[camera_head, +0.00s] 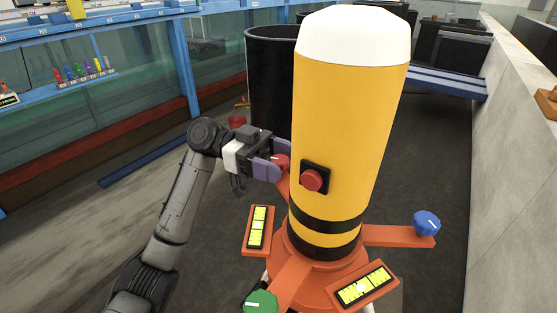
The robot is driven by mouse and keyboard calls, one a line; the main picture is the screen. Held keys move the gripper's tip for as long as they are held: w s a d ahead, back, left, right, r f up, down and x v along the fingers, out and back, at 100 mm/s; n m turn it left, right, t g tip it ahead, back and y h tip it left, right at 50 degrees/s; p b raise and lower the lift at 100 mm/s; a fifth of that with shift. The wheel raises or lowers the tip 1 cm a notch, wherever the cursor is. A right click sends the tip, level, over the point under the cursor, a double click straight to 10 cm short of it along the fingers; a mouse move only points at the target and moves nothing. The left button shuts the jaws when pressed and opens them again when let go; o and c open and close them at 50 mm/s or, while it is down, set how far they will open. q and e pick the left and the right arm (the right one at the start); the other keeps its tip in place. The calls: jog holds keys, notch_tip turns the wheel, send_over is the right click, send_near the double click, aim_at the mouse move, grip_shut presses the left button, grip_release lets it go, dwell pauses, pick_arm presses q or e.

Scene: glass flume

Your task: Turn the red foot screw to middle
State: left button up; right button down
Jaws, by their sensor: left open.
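The red foot screw (281,160) shows as a small red knob just left of the yellow column, at the end of an orange base arm that is partly hidden behind the column. My left gripper (274,160) comes in from the left with its purple fingers open, one above and one below the red screw. I cannot tell whether they touch it. The screw's pointer and scale are too small to read. My right gripper is not in view.
The tall yellow column (345,120) with a red button (312,179) stands close right of the gripper. A blue knob (426,222), a green knob (261,303) and two level vials (257,227) (362,290) sit on the orange base. A black bin (270,75) stands behind.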

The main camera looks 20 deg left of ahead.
pick_arm(q)
jog(key=shift+c, duration=0.4)
jog(key=c, duration=0.9)
jog(key=shift+o, duration=0.2)
jog(key=shift+t, duration=0.3)
jog(key=n+t, duration=0.3)
jog(key=t, duration=0.1)
jog(key=shift+s, duration=0.1)
jog(key=n+t+y+p, duration=0.1)
jog(key=n+t, duration=0.1)
jog(key=t, duration=0.2)
jog(key=shift+r+n+t+p, duration=0.15)
jog(key=shift+n+t+p, duration=0.15)
jog(key=shift+n+p, duration=0.1)
jog(key=n+t+y+p, duration=0.3)
jog(key=t+p, duration=0.1)
jog(key=p, duration=0.2)
jog(key=n+t+y+p, duration=0.3)
jog(key=t+p, duration=0.1)
jog(key=p, duration=0.1)
jog(key=shift+d+r+n+y+p, duration=0.1)
jog(key=shift+r+n+y+p, duration=0.05)
jog(key=shift+n+y+p, duration=0.25)
jog(key=shift+n+t+y+p, duration=0.4)
jog(key=shift+n+y+p, duration=0.15)
jog(key=shift+p, duration=0.35)
jog(key=shift+f+y, duration=0.25)
